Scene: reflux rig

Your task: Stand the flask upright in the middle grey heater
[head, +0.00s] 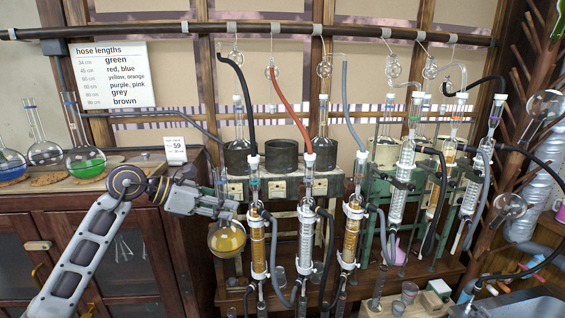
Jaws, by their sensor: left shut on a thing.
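My left gripper (222,208) is shut on the neck of a round flask (227,239) with amber liquid in its bulb. The flask hangs about upright in front of the rig, lower than the heaters and to the left. The middle grey heater (282,157) is a dark round pot with an open top and no flask in it. The left heater (237,158) and the right heater (322,153) each have a clear flask standing in them. The flask's neck is partly hidden by the gripper. My right gripper is not in view.
Glass condensers (306,237) with hoses stand before the heaters. A red hose (289,105) hangs over the middle heater, with a black hose (244,103) to its left. Flasks of green (85,161) and blue liquid (10,165) stand on the left counter.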

